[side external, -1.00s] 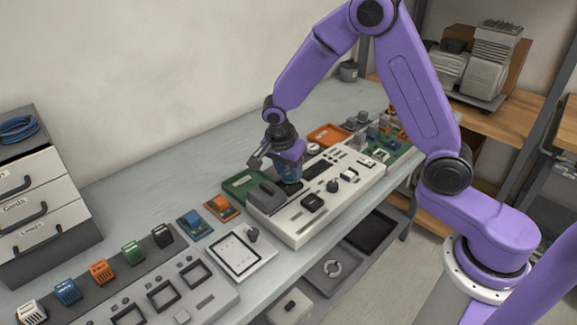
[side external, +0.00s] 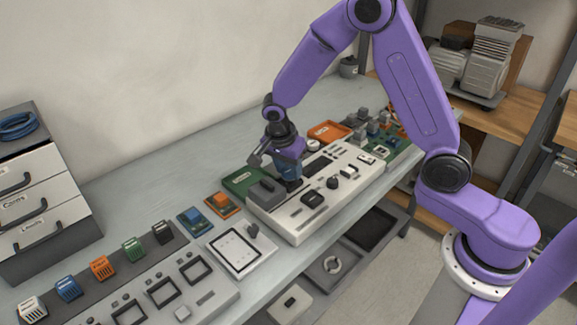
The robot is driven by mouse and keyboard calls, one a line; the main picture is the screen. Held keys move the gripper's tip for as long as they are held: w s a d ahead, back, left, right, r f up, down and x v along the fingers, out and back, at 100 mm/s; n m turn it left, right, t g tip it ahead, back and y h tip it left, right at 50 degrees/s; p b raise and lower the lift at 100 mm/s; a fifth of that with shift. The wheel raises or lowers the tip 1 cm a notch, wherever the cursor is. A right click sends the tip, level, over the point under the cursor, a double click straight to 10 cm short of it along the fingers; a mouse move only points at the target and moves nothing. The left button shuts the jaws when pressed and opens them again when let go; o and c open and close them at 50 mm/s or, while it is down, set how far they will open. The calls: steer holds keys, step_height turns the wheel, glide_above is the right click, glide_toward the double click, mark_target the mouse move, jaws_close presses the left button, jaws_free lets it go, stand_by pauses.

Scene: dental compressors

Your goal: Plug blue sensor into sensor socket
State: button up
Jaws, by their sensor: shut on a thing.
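My gripper (side external: 286,160) points down over the light-grey panel (side external: 300,228) on the bench. The sensor socket is not clearly visible; the sensor and my gripper cover that part of the panel. I cannot tell whether the sensor is seated or only touching the surface.
A green tray (side external: 236,180) and an orange tray (side external: 327,131) lie behind the panel. Small blue (side external: 195,221) and orange (side external: 222,205) modules lie to its left. A board with several grey blocks stands at right. A drawer cabinet (side external: 40,205) stands at far left.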

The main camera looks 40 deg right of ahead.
steer(key=shift+f, duration=0.75)
stand_by(0.7)
steer(key=o, duration=1.4)
steer(key=shift+o, duration=0.2)
steer(key=shift+r, duration=3.55)
